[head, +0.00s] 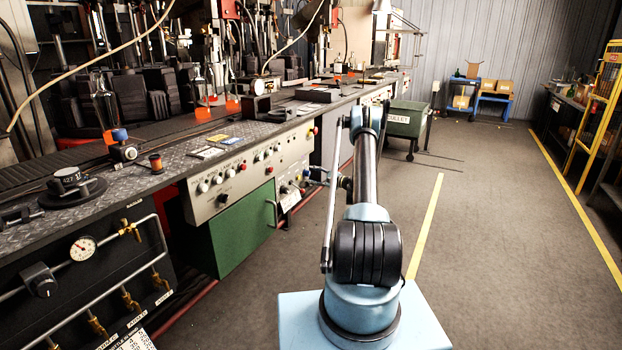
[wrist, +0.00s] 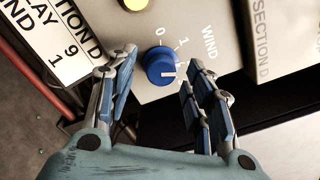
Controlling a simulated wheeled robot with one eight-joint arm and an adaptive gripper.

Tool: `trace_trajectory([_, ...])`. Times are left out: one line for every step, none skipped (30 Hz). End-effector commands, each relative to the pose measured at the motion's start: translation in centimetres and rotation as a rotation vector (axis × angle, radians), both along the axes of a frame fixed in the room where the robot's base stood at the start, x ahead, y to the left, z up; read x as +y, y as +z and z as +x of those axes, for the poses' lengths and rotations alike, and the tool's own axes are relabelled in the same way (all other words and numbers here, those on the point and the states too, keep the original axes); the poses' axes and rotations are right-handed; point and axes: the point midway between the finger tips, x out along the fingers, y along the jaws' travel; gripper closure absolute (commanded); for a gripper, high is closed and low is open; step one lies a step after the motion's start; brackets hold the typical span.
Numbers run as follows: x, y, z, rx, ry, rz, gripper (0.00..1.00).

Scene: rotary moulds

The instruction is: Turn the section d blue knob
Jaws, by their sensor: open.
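The blue knob (wrist: 161,67) is in the wrist view on a light grey panel (wrist: 200,20), with marks "0" and "1" and the word "WIND" by it. Its white pointer line points toward the right of the picture. Signs reading "SECTION D" stand on both sides of it. My gripper (wrist: 156,82) is open, with one finger to the left of the knob and one to the right. I cannot tell if either finger touches it. In the head view my arm reaches toward the bench panel; the gripper and this knob cannot be made out there.
In the head view a long workbench (head: 225,135) with machines runs along the left. A green cabinet door (head: 243,228) is below its control panel (head: 240,178). A green bin (head: 404,120) stands beyond my arm. The floor to the right is clear up to the yellow rack (head: 600,90).

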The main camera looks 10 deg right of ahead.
Motion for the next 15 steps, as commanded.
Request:
trace_trajectory([0.4,0.01,0.3,0.0,0.001,0.0,0.53])
trace_trajectory([0.58,0.01,0.45,0.0,0.0,0.0,0.53])
trace_trajectory([0.79,0.02,0.6,0.0,0.0,0.0,0.53])
trace_trajectory([0.92,0.02,0.7,0.0,-0.001,0.0,0.53])
trace_trajectory([1.04,0.02,0.78,0.0,-0.001,0.0,0.53])
trace_trajectory([1.16,0.01,0.86,0.0,-0.001,0.0,0.53])
trace_trajectory([1.22,0.01,0.9,0.0,-0.001,0.0,0.53])
trace_trajectory([1.26,0.01,0.93,0.0,-0.001,0.0,0.53])
trace_trajectory([1.28,0.01,0.94,0.0,-0.001,0.0,0.53])
trace_trajectory([1.29,0.01,0.95,0.0,-0.001,0.0,0.53])
trace_trajectory([1.29,0.01,0.95,0.0,-0.001,0.0,0.53])
trace_trajectory([1.29,0.01,0.94,0.0,-0.001,0.0,0.53])
trace_trajectory([1.28,0.01,0.94,0.0,-0.001,0.0,0.53])
trace_trajectory([1.28,0.01,0.94,0.0,-0.001,0.0,0.53])
trace_trajectory([1.28,0.01,0.93,0.0,-0.001,0.0,0.53])
